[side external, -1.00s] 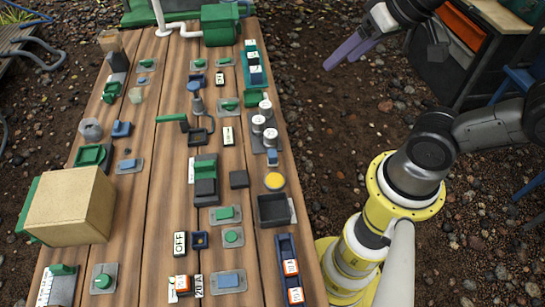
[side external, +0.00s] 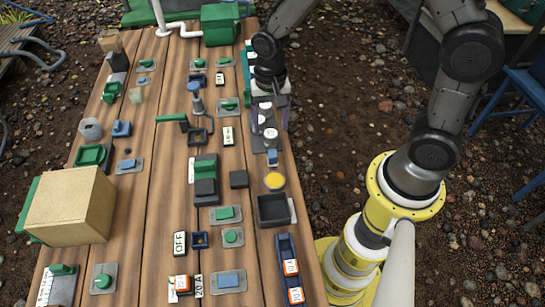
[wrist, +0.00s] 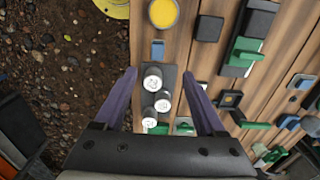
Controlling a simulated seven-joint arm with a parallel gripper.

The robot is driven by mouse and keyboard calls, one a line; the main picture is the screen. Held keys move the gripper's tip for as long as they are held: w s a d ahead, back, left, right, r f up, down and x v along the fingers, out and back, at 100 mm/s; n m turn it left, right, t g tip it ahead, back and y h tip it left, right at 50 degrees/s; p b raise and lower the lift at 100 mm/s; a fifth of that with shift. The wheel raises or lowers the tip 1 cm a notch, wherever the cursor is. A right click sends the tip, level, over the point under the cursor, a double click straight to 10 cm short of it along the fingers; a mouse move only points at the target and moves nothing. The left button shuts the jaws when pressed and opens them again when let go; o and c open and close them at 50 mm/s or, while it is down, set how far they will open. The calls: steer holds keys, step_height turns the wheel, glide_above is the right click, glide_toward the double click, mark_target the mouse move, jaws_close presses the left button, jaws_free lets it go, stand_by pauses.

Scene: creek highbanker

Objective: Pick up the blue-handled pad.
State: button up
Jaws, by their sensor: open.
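Several blue pieces are in view, and I cannot tell for sure which is the blue-handled pad. A small blue block (side external: 272,157) stands by the near end of a dark plate with three white-topped cylinders; the wrist view shows this block (wrist: 157,49) just beyond the plate. Other blue pieces are a raised one (side external: 122,128) at left, a block on a grey plate (side external: 129,166), and another on a plate (side external: 228,281) at the near end. My gripper (wrist: 159,73) is open, pointing down, its purple fingers either side of the cylinders and plate, holding nothing.
The white-topped cylinders (wrist: 152,82) stand between my fingers. A yellow disc (side external: 274,181) and black tray (side external: 272,209) lie nearer on the plank table (side external: 150,210). A large tan box (side external: 70,205) stands at left. Gravel lies right of the table.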

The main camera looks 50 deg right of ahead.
mark_target(272, 153)
steer(key=f, duration=1.3)
steer(key=shift+s+d, duration=0.1)
steer(key=shift+d, duration=0.1)
jaws_close()
